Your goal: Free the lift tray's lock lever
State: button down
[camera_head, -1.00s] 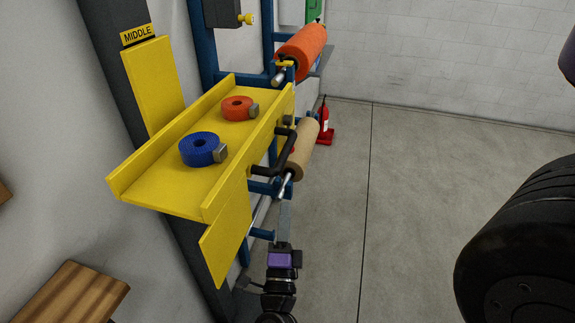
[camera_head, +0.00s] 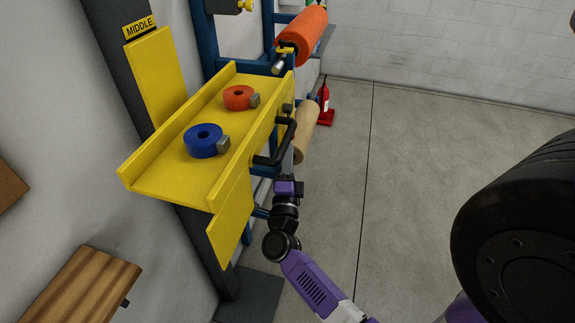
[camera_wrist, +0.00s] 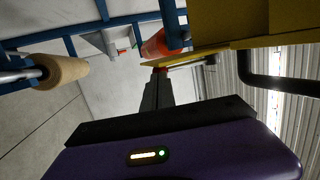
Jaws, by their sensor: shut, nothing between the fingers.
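The yellow lift tray (camera_head: 165,180) is fixed beside the dark post and holds two rolled straps. A black bar handle (camera_head: 275,148) is on its right side wall. My gripper (camera_head: 288,182) is below the handle, beside the tray's outer face, and appears apart from both. In the wrist view my gripper (camera_wrist: 158,78) is shut and empty. The tray's yellow underside (camera_wrist: 225,22) is above it there, with the black handle (camera_wrist: 275,83) at right. I cannot pick out the lock lever for certain in either view.
A blue strap roll (camera_head: 204,141) and an orange strap roll (camera_head: 238,97) lie on the tray. A blue rack holds an orange roll (camera_head: 303,38) and a tan roll (camera_head: 305,135) behind. A black wheel (camera_head: 520,240) stands at right. The floor between is clear.

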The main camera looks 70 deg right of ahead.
jog(key=shift+w+d+r, duration=0.1)
jog(key=shift+d+r, duration=0.1)
jog(key=shift+d, duration=0.4)
jog(key=shift+f+b, duration=0.2)
jog(key=shift+b, duration=0.25)
